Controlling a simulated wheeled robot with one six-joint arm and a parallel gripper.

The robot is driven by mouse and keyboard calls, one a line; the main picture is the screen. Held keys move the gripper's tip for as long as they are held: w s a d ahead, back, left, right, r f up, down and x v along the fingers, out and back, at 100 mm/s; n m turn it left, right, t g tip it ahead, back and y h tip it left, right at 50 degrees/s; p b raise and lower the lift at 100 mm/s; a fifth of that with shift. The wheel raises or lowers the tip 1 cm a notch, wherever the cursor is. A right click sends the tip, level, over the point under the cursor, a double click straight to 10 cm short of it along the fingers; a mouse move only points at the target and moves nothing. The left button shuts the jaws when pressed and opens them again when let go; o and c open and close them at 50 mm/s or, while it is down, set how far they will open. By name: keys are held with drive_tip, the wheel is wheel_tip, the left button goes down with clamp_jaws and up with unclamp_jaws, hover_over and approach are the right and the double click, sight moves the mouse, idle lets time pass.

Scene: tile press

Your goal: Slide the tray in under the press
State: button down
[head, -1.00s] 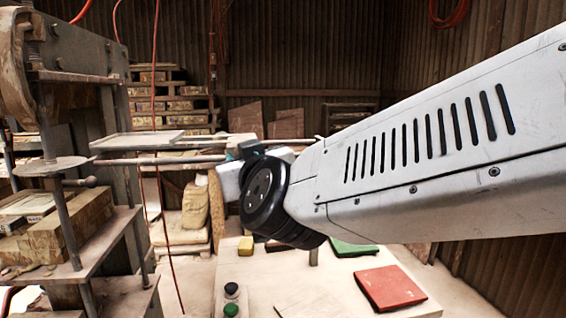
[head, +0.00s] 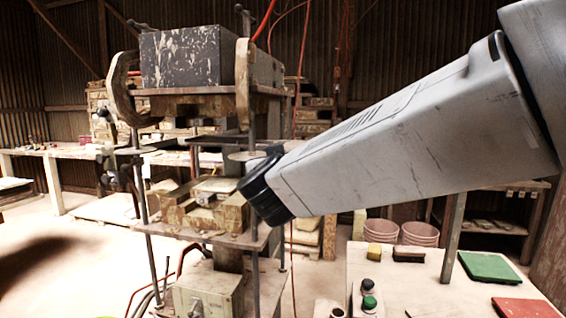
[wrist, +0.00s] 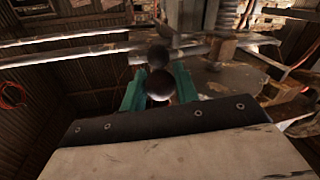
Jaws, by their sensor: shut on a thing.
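My gripper (wrist: 160,92), with teal fingers, is shut on a dark ball knob (wrist: 159,84) in the wrist view. A second dark ball shows just behind it. The press (head: 195,92) stands left of centre in the head view. My arm hides the gripper and knob there. Two pale rails (wrist: 60,50) run left from beside the knob, with a threaded post (wrist: 227,18) and a round plate (wrist: 240,82) to the right. A flat plate at the top of the wrist view may be the tray, but I cannot tell. I cannot make out the tray in the head view.
A speckled dark block (head: 185,58) sits on top of the press. Wooden blocks (head: 180,208) lie on its lower shelf. A bench (head: 400,268) at front right holds green and black buttons, a brush and coloured slabs. Open floor lies at the left.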

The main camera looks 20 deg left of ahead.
drive_tip(key=shift+a, duration=0.15)
drive_tip(key=shift+r, duration=0.1)
drive_tip(key=c, duration=1.2)
unclamp_jaws()
drive_tip(key=shift+a, duration=0.1)
drive_tip(key=shift+c, duration=0.2)
drive_tip(key=shift+o, duration=0.8)
drive_tip(key=shift+a, duration=0.15)
drive_tip(key=v, duration=0.8)
drive_tip(key=shift+w, duration=0.1)
